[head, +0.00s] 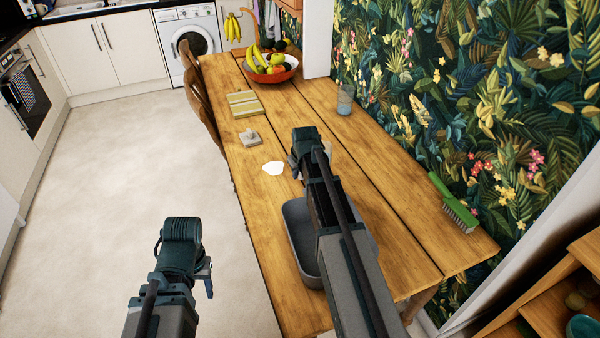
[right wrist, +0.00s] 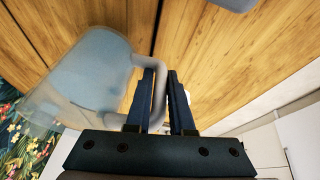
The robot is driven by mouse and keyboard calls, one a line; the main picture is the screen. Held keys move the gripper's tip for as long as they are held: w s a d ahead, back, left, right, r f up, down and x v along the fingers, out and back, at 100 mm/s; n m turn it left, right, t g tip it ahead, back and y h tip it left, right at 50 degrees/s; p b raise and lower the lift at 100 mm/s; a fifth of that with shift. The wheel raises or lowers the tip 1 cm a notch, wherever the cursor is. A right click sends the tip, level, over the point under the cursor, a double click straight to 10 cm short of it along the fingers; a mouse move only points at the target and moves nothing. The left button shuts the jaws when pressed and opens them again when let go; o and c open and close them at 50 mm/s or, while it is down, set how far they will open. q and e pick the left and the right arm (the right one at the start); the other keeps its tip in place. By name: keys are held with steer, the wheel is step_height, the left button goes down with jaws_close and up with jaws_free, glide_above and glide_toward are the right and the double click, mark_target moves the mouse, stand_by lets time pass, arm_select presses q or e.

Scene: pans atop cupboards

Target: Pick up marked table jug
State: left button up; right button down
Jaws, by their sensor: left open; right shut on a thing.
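A translucent pale blue jug (right wrist: 88,72) shows large and tilted at the left of the right wrist view. Its grey handle (right wrist: 159,88) is between the fingers of my right gripper (right wrist: 168,80), which is shut on it. In the head view my right gripper (head: 306,148) is over the middle of the table; its fingertips and most of the jug are hidden there. My left gripper (head: 208,278) is open and empty, over the floor left of the table.
The wooden table (head: 395,215) bears a grey tub (head: 303,243), a white patch (head: 273,168), a small grey block (head: 249,137), a striped cloth (head: 244,103), a fruit bowl (head: 271,74), a bluish glass (head: 345,99) and a green brush (head: 455,204). A patterned wall bounds its right side.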

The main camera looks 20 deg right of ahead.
step_height(320, 180, up, 8)
steer(key=p, duration=0.7)
steer(key=shift+r, duration=0.15)
steer(key=shift+r+p, duration=0.1)
steer(key=shift+p, duration=0.2)
